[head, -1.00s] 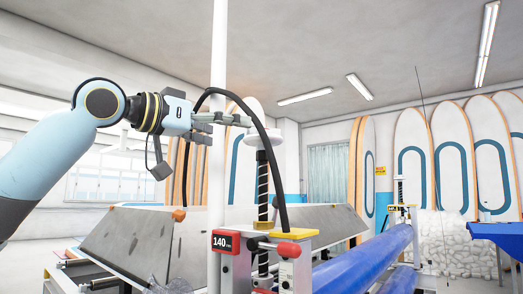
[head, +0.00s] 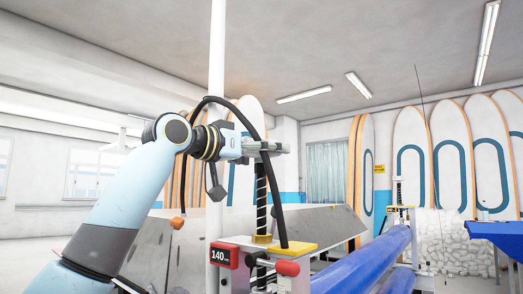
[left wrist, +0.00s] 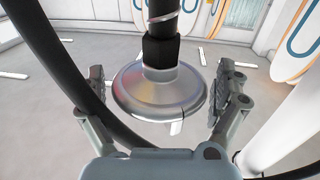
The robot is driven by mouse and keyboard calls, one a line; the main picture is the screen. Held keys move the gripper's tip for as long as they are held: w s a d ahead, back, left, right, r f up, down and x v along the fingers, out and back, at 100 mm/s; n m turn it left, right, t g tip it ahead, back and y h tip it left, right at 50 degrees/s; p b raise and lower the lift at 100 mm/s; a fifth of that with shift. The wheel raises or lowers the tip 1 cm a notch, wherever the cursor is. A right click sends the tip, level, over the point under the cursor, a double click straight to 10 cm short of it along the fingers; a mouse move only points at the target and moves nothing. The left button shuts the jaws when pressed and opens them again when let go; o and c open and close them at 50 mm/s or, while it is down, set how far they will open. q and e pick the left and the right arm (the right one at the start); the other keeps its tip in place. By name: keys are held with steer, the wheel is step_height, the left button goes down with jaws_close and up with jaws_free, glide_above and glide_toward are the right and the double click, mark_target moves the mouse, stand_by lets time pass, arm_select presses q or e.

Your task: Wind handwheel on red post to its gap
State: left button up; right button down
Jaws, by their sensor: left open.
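The handwheel (left wrist: 160,92) is a round metal disc on a dark screw shaft. In the left wrist view, which looks upside down, it lies between the two fingers of my left gripper (left wrist: 162,76), with a visible gap on both sides. In the head view my left gripper (head: 270,147) is at the top of the black threaded screw (head: 262,195) and hides most of the wheel. The gripper is open. The post below carries a red display (head: 224,255) reading 140. My right gripper is not in view.
A black hose (left wrist: 50,60) arches close beside the gripper and comes down to a yellow plate (head: 293,248). A white pole (head: 217,80) stands just left of the screw. Boards line the back wall.

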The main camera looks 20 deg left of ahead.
arm_select(q)
steer(key=c, duration=1)
steer(key=shift+m+g+h, duration=0.7)
steer(key=shift+m+h, duration=0.3)
steer(key=shift+h, duration=0.4)
steer(key=m+g+h+b, duration=0.1)
steer(key=m+g+h, duration=0.1)
steer(key=shift+h, duration=0.3)
steer(key=shift+r+m+h, duration=0.1)
steer(key=shift+m+h, duration=0.2)
steer(key=shift+m, duration=0.1)
steer(key=o, duration=1)
